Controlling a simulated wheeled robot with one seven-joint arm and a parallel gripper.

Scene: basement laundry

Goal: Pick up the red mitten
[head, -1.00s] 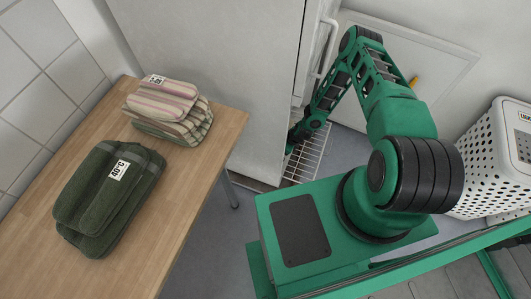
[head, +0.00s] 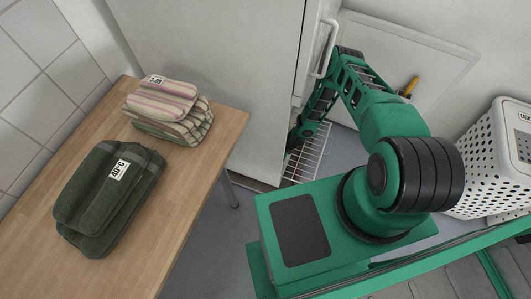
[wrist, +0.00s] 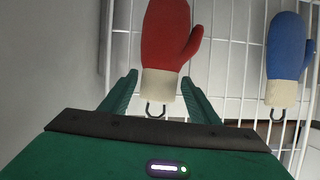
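The red mitten (wrist: 165,35), with a cream cuff, hangs against the white wire rack (wrist: 229,59) in the wrist view. A hook or loop shows below its cuff. My gripper (wrist: 160,77) is open, with one finger on each side of the cuff; I cannot tell whether either finger touches it. A blue mitten (wrist: 286,45) with a cream cuff hangs to the right. Neither mitten can be made out in the head view, where the fingertips are hidden.
In the head view, a tall grey cabinet (head: 213,70) stands close to my arm. A wooden table (head: 225,125) at left holds folded green towels (head: 90,215) and striped towels (head: 165,100). A white perforated basket (head: 485,165) stands at right.

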